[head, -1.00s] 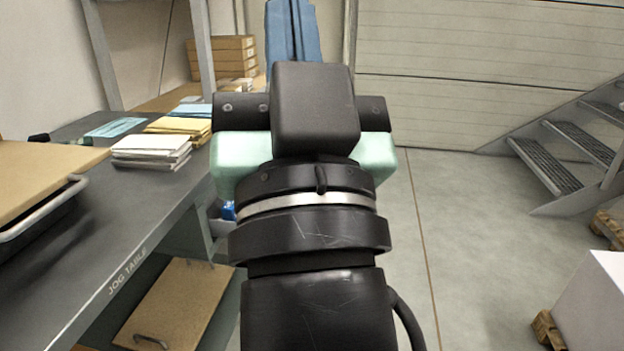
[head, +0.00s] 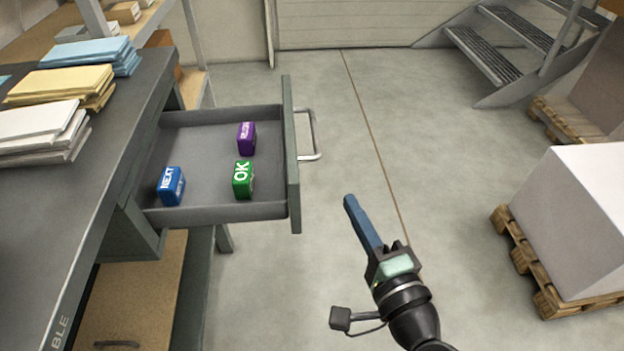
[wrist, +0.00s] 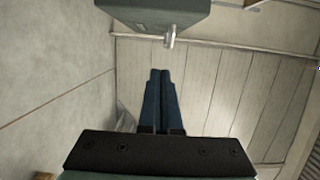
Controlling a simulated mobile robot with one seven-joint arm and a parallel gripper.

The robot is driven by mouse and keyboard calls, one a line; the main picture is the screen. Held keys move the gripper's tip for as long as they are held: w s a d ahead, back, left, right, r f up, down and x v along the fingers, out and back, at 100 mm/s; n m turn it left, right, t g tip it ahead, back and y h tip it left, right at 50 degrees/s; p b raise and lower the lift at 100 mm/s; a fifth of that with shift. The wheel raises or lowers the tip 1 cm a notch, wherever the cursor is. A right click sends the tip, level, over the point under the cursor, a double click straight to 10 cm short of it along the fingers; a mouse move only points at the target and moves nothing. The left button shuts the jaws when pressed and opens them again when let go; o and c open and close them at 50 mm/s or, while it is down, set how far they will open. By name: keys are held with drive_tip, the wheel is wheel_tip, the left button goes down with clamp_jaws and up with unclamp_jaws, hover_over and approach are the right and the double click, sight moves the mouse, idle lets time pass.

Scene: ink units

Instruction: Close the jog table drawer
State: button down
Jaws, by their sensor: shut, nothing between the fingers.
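The jog table drawer (head: 292,160) stands pulled out from the grey jog table (head: 130,110) in the head view. Its front panel faces right and carries a light metal bar handle (head: 314,136). Inside lie a blue NEXT block (head: 171,187), a green OK block (head: 242,180) and a purple block (head: 246,139). My gripper (head: 349,200) is shut and empty, to the right of the drawer front and apart from it. In the wrist view, my shut fingers (wrist: 160,74) point toward the drawer front (wrist: 155,14) and its handle (wrist: 170,38), with a gap between.
Stacks of white (head: 40,135), yellow (head: 62,88) and blue paper (head: 90,52) lie on the table top. A pallet (head: 530,265) with a white block (head: 580,215) stands at right. Metal stairs (head: 490,50) are at the back right. Floor between drawer and pallet is clear.

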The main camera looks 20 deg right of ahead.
drive_tip(key=w+a+b, duration=0.1)
drive_tip(key=w+a, duration=0.2)
drive_tip(key=w, duration=0.5)
drive_tip(key=shift+a, duration=0.4)
drive_tip(key=shift+w+a, duration=0.1)
drive_tip(key=shift+w, duration=0.05)
